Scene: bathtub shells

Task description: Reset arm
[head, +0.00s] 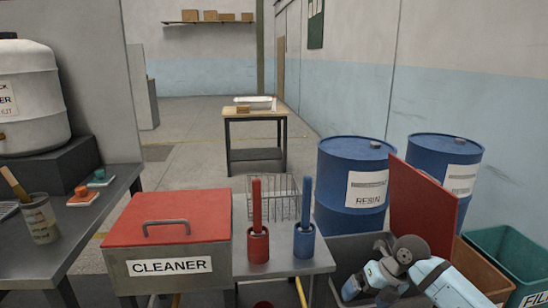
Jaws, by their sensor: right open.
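My right arm comes in from the lower right and bends over an open dark grey box (345,250) with a raised red lid (422,208). My right gripper (374,278) is low at the box's opening, in front of the lid. It is small and partly hidden by my arm, and I see nothing held in it. It is open. My left arm and gripper are out of the picture.
A red-lidded CLEANER box (182,265), a red brush (258,235), a blue brush (304,235) and a wire basket (285,195) stand left of my arm. Blue drums (355,170) are behind. A green bin (512,255) is at right. Open floor lies beyond.

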